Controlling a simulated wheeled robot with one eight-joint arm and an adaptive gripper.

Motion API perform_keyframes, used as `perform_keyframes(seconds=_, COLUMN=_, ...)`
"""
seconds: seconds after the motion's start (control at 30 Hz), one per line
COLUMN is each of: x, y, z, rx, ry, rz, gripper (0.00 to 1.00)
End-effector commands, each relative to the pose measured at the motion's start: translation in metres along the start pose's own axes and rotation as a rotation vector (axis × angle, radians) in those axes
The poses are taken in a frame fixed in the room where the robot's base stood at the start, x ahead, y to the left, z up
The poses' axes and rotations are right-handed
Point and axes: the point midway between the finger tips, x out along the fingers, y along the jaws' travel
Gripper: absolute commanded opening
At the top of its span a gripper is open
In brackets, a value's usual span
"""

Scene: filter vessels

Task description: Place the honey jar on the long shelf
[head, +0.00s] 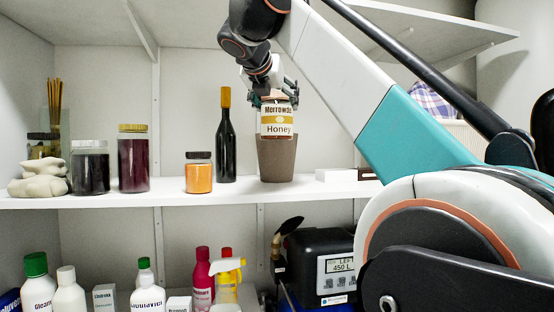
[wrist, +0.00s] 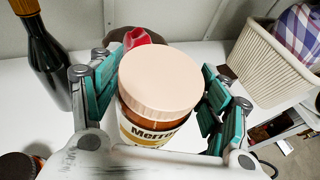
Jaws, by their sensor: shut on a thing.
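The honey jar (head: 277,122) has a white and gold label marked "Honey". My gripper (head: 272,92) is shut on it from above. In the wrist view the jar's pale lid (wrist: 160,78) sits upright between the teal finger pads. In the head view the jar shows above and in front of a brown pot (head: 277,160). The white long shelf (head: 230,195) runs below. The jar looks raised over the shelf; I cannot tell the exact gap.
A dark bottle (head: 226,140) stands left of the jar, and an orange jar (head: 199,175) stands further left. Dark jars (head: 134,160) and a pale stone-like object (head: 40,178) are at the far left. A small white box (head: 335,175) lies to the right. A woven basket (wrist: 270,62) stands at the right.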

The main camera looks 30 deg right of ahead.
Motion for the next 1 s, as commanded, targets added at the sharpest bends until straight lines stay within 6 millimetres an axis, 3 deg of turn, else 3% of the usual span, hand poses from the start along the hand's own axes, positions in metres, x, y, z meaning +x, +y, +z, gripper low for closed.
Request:
perform_keyframes(seconds=0.4, x=0.025, y=-0.001, z=-0.071, rx=-0.001, ry=-0.001, rz=0.000, gripper=0.20)
perform_keyframes(seconds=1.0, x=0.041, y=-0.001, z=-0.119, rx=-0.001, ry=-0.001, rz=0.001, gripper=0.20)
